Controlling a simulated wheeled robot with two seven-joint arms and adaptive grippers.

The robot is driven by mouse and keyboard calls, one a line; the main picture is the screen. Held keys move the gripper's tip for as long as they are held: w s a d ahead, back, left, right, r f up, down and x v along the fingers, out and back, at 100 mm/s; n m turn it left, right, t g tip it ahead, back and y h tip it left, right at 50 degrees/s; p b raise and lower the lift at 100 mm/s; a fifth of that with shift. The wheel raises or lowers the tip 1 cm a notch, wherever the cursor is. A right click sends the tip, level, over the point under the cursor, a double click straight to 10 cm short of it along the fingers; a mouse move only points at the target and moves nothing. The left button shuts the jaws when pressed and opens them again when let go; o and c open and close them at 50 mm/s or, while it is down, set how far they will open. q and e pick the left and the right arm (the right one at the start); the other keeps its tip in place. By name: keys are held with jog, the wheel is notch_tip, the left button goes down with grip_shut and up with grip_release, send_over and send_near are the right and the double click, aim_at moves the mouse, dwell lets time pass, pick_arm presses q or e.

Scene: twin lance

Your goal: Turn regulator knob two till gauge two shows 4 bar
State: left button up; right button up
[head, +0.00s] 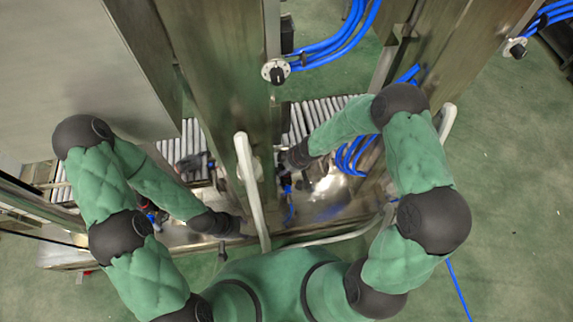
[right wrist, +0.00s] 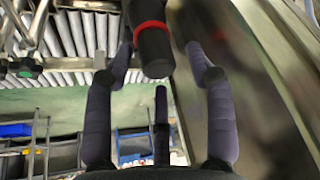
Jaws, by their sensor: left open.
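In the right wrist view a black cylindrical knob (right wrist: 153,45) with a red ring points toward me. I cannot tell which regulator number it is. My right gripper (right wrist: 160,62) is open, with its dark fingers on either side of the knob's end and visible gaps to it. In the head view the right hand is mostly hidden by the frame and my forearm. My left gripper (head: 240,228) is open, low near the pale bar, with its fingers mostly hidden. No gauge reading can be made out in either view.
A pale upright bar (head: 252,190) stands between my arms. White discs with black knobs sit on the posts at the top centre (head: 275,72) and upper right (head: 516,49), beside blue hoses (head: 335,45). A roller conveyor (head: 318,112) lies behind.

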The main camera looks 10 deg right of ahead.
jog(key=shift+d+r, duration=0.1)
jog(key=v, duration=1.2)
dwell(0.6)
jog(key=shift+w, duration=0.15)
